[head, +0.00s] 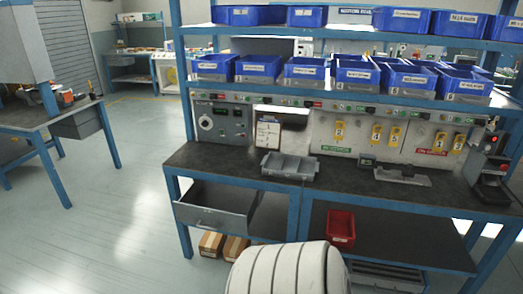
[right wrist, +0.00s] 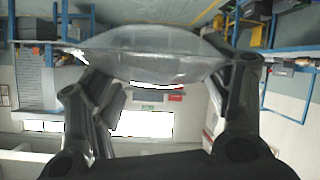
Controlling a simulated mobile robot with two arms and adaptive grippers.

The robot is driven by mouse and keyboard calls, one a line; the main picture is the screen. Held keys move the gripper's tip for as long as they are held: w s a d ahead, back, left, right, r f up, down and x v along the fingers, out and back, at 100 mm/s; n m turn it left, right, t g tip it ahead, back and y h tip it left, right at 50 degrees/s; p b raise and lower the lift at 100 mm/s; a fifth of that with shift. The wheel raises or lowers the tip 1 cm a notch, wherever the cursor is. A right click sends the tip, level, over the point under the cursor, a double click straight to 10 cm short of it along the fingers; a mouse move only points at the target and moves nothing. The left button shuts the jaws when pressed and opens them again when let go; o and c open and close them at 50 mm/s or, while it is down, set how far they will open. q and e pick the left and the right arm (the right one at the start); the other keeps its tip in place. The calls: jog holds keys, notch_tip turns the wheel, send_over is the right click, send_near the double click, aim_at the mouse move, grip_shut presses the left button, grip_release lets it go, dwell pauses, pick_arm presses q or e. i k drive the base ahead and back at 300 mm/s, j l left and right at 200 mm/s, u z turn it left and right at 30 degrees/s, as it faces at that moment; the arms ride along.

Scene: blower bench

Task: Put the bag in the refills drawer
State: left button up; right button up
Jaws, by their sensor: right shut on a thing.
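A clear, greyish bag (right wrist: 150,48) spans the upper middle of the right wrist view. My right gripper (right wrist: 158,66) is shut on it, with a dark finger at each side. In the head view a grey drawer (head: 208,217) under the left part of the bench is pulled open. The part of its inside that shows looks empty. I cannot read any refills label on it. Neither gripper nor the bag shows in the head view.
The dark bench top (head: 220,160) carries a grey tray (head: 289,167). A red bin (head: 341,228) stands on the lower shelf, and cardboard boxes (head: 212,244) sit on the floor below the drawer. Blue bins (head: 257,68) line the shelves above. The floor left of the bench is clear.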

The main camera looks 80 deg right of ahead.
aim_at(205, 204)
jog(key=l+z, duration=0.2)
jog(key=l, duration=2.55)
jog(key=k, duration=0.05)
